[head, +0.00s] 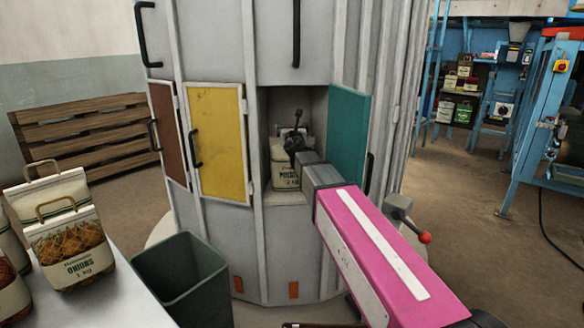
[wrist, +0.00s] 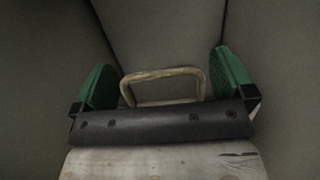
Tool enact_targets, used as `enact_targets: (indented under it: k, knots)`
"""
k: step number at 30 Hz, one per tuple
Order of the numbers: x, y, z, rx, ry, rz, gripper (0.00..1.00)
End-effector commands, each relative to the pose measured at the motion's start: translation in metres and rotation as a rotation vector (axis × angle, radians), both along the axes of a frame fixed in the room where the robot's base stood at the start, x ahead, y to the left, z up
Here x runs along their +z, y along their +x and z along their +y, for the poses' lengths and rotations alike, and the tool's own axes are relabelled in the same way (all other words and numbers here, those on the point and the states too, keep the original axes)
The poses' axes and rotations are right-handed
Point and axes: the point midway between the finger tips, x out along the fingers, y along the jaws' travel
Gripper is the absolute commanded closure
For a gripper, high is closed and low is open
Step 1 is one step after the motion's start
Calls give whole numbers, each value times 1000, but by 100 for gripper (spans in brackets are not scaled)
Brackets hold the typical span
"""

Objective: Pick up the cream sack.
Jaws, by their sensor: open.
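The cream sack (head: 284,178) stands upright in the open compartment of the grey cabinet. Its front carries dark print, partly covered by my arm. My gripper (head: 294,142) reaches into the compartment at the sack's top. In the wrist view, the sack's tan loop handle (wrist: 165,74) stands between the two green finger pads of my gripper (wrist: 164,80). The fingers are apart, with a gap visible on each side of the handle.
The compartment's teal door (head: 349,135) stands open close to the right of my arm. Yellow (head: 218,140) and brown (head: 167,130) doors are at left. A green bin (head: 182,275) stands below, beside a table (head: 105,300) with several sacks. Grey compartment walls surround the gripper.

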Motion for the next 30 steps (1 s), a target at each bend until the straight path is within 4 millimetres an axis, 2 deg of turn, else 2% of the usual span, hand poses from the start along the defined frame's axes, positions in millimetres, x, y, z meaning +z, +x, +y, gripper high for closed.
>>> enact_targets:
  k: [1,2,9,20,30]
  knots:
    - [0,0,0,0,0,0,0]
    - [0,0,0,0,0,0,10]
    - [0,0,0,0,0,0,88]
    - [4,0,-1,-3,1,-4,89]
    - [25,0,-1,-3,1,-4,89]
